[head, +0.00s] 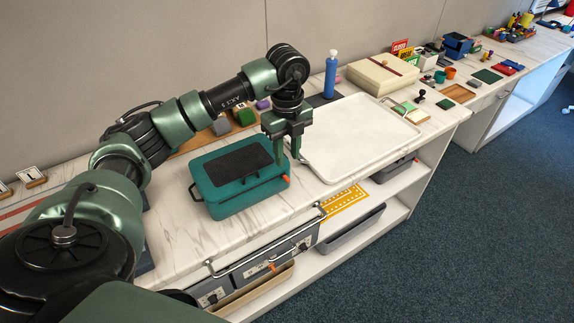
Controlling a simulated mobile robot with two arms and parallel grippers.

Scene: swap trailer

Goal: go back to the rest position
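My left arm reaches in from the left over the counter. My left gripper (287,156) points down beside the right end of a teal box (214,204) with a dark lid panel and orange latches. Its two fingers stand apart, with nothing seen between them. I cannot tell whether a finger touches the box. My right gripper is out of view.
A white tray (350,172) lies right of the gripper. A blue bottle (330,79) and a cream case (378,78) stand behind it. Coloured blocks (243,116) sit behind the teal box. Drawers and shelves (335,249) are below. The dark carpet (470,240) at right is clear.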

